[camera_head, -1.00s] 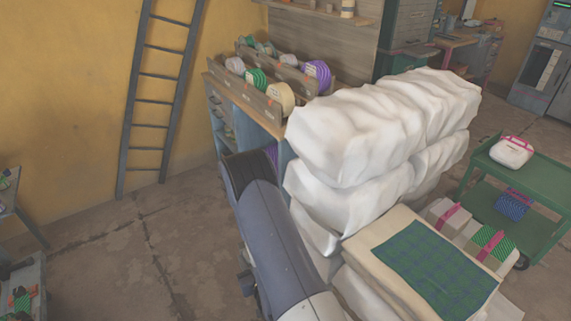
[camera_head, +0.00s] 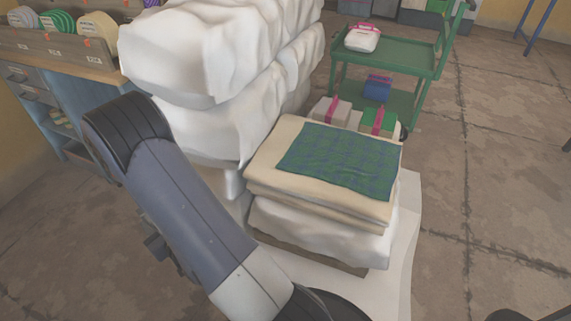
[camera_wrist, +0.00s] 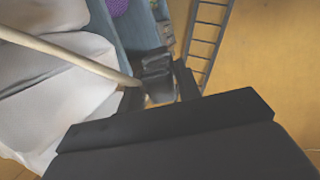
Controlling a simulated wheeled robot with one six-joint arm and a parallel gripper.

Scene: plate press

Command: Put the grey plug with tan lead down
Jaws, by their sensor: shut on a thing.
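In the wrist view my gripper (camera_wrist: 159,88) is shut on the grey plug (camera_wrist: 157,64), a dark grey block between its two fingers. The tan lead (camera_wrist: 65,54) runs from the plug to the left edge of the wrist view, across the white wrapped stack. The far end of the lead is out of the picture. In the head view my arm fills the lower left, and neither gripper nor plug shows there.
A tall white wrapped stack (camera_head: 215,60) stands beside my arm. A lower pile with a green checked cloth (camera_head: 340,160) is right of it. A green trolley (camera_head: 400,55) carries a white pack (camera_head: 363,37). Open floor (camera_head: 490,150) lies to the right.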

